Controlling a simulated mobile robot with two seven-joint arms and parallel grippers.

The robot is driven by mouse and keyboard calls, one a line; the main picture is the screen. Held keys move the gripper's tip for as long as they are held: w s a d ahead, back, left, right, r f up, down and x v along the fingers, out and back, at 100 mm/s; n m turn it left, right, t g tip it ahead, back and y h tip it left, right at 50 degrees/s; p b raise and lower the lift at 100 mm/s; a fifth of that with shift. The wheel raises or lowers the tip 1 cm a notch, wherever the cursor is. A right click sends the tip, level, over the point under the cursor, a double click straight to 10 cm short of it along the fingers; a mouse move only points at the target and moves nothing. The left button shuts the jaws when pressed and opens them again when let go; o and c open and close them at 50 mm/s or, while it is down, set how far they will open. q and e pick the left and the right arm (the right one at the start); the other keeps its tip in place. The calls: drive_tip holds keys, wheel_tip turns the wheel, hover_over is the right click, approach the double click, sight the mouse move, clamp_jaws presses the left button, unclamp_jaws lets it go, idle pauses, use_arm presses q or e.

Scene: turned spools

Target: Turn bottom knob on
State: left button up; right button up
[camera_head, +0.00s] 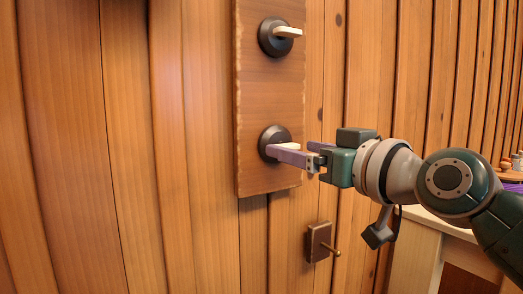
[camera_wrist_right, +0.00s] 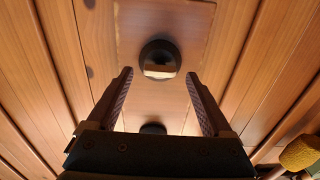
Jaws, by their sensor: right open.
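The bottom knob (camera_head: 274,133) is a dark round base with a pale bar handle, on the lower part of an upright wooden board (camera_head: 256,178). The top knob (camera_head: 271,37), of the same kind, sits above it with its pale bar sticking out to the right. My right gripper (camera_head: 284,152) is at the bottom knob, its near purple finger hiding part of the base. In the right wrist view the fingers (camera_wrist_right: 158,76) are apart. A knob (camera_wrist_right: 158,46), apparently the bottom one, lies centred between the tips. Whether a finger touches the handle I cannot tell. My left gripper is not in view.
Below the board a small brown block with a peg (camera_head: 319,242) is fixed to the plank wall (camera_head: 130,150). A pale wooden table (camera_head: 412,258) stands at the right, with small objects on it. The space left of the board is clear.

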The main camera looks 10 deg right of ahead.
drive_tip(key=shift+x, duration=1)
clamp_jaws()
